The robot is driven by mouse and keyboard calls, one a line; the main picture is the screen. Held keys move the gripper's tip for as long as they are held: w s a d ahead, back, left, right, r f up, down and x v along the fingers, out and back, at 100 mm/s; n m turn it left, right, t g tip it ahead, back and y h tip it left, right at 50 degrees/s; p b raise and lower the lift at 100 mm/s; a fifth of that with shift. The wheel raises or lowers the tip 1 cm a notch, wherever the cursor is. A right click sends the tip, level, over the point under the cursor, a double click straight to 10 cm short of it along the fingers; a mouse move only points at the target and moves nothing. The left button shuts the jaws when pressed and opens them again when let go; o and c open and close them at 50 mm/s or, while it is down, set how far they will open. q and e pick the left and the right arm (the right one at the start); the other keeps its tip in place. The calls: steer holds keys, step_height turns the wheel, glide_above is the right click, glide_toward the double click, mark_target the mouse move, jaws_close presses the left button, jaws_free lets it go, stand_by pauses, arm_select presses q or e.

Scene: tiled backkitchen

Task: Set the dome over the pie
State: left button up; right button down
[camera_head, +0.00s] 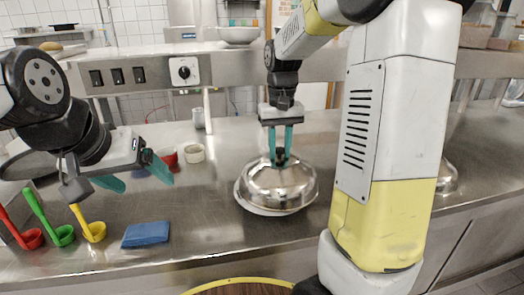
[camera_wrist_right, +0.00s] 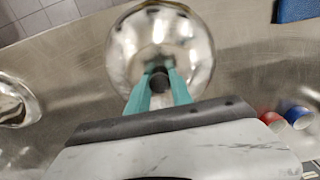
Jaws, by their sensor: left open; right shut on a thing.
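A shiny metal dome (camera_head: 278,188) is on the middle of the steel counter, and it also shows in the right wrist view (camera_wrist_right: 185,48). My right gripper (camera_head: 280,155) is shut on the dark knob (camera_wrist_right: 159,82) on top of it. A pale plate rim (camera_head: 252,207) shows under the dome's lower left edge. No pie is visible; the dome hides what is beneath it. I cannot tell whether the dome's rim touches the plate. My left gripper (camera_head: 134,179) is open and empty above the left part of the counter.
Red, green (camera_head: 64,236) and yellow ladles and a blue cloth (camera_head: 146,234) lie at the front left. Red and white cups (camera_head: 194,153) stand behind. Another shiny metal object (camera_head: 448,178) is partly hidden by my right arm. A round wooden top (camera_head: 240,288) is in front.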

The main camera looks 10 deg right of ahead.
steer(key=w, duration=0.6)
steer(key=shift+a+f, duration=0.15)
steer(key=shift+f, duration=0.1)
steer(key=shift+w+f, duration=0.15)
steer(key=shift+w, duration=0.2)
steer(key=shift+f, duration=1.6)
steer(key=shift+s+f, duration=0.1)
steer(key=shift+f, duration=0.05)
steer(key=shift+f, duration=0.5)
steer(key=c, duration=1.1)
jaws_free()
steer(key=shift+c, duration=0.2)
